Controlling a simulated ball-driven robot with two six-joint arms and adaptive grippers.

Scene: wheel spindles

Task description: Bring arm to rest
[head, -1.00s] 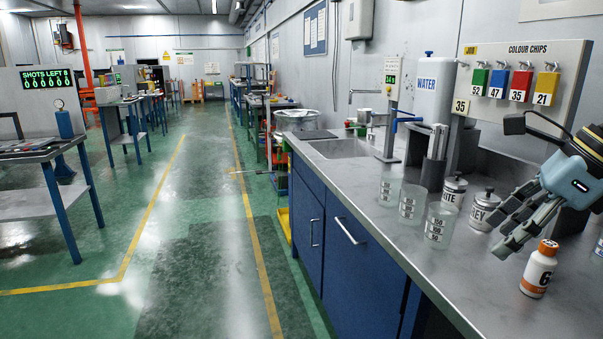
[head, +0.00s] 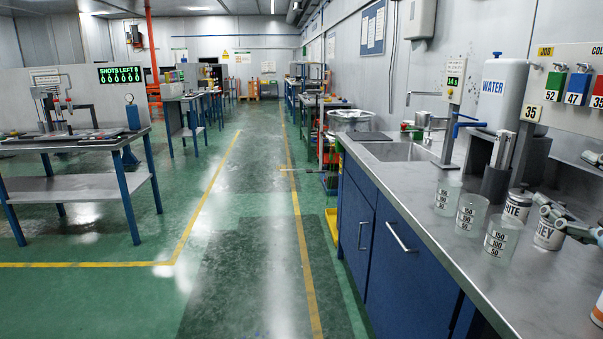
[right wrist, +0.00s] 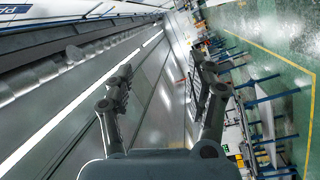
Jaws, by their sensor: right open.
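My right gripper (head: 565,222) is at the right edge of the head view, above the grey bench and close to the grey-labelled canister (head: 549,232). In the right wrist view its two fingers (right wrist: 165,95) are spread apart with nothing between them. Most of my right arm is cut off by the picture edge in the head view. My left gripper shows in neither view.
On the bench top (head: 415,180) stand several clear beakers (head: 471,214), a white-labelled canister (head: 517,204) and a white and orange bottle (head: 597,312) at the right edge. A water tank (head: 500,90) stands behind. The green floor aisle (head: 240,250) is clear.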

